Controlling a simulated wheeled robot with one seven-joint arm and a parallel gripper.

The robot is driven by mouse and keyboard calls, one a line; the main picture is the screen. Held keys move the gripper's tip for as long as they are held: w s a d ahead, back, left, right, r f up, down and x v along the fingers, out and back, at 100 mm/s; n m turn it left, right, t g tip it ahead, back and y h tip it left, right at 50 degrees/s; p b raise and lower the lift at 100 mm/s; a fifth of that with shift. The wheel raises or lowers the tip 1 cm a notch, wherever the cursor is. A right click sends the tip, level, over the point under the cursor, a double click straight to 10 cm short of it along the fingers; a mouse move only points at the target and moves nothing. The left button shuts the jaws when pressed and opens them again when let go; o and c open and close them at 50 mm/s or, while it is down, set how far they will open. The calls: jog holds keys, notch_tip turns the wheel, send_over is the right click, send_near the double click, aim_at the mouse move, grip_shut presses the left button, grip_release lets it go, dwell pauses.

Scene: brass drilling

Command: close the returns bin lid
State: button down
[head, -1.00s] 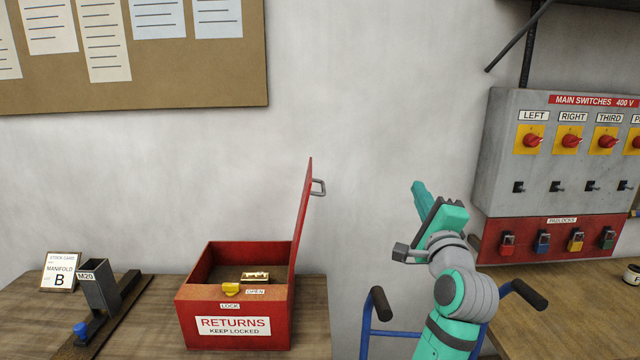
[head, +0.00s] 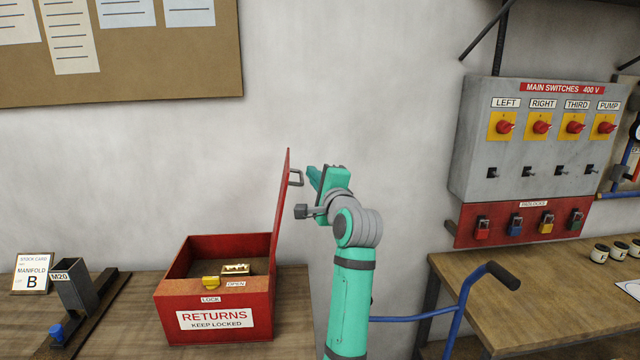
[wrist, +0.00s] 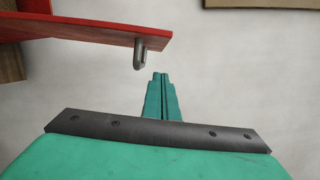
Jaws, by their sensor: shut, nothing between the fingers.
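The red returns bin (head: 180,292) stands on the wooden bench with its lid (head: 280,205) standing open, nearly upright, at the right side. A grey metal handle (head: 296,178) sticks out from the lid near its top. In the wrist view, the lid (wrist: 85,32) crosses the upper left, with its handle (wrist: 139,52) at its end. My gripper (head: 313,178) is just right of the handle, shut and empty. In the wrist view its fingertips (wrist: 160,76) sit close below and right of the handle, seemingly apart from it.
A yellow latch (head: 210,282) and a brass part (head: 236,269) show at the bin. A dark bracket with the M20 block (head: 80,290) and a stock card stand at left. A blue trolley rail (head: 462,310) and the switch cabinet (head: 540,150) are at right.

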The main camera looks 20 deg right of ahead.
jog(key=shift+w+a+r, duration=0.15)
jog(key=shift+a, duration=0.5)
jog(key=shift+w+a+r, duration=0.15)
jog(key=shift+a, duration=0.45)
jog(key=shift+w+a+r, duration=0.15)
jog(key=shift+a, duration=0.5)
jog(key=shift+a, duration=0.1)
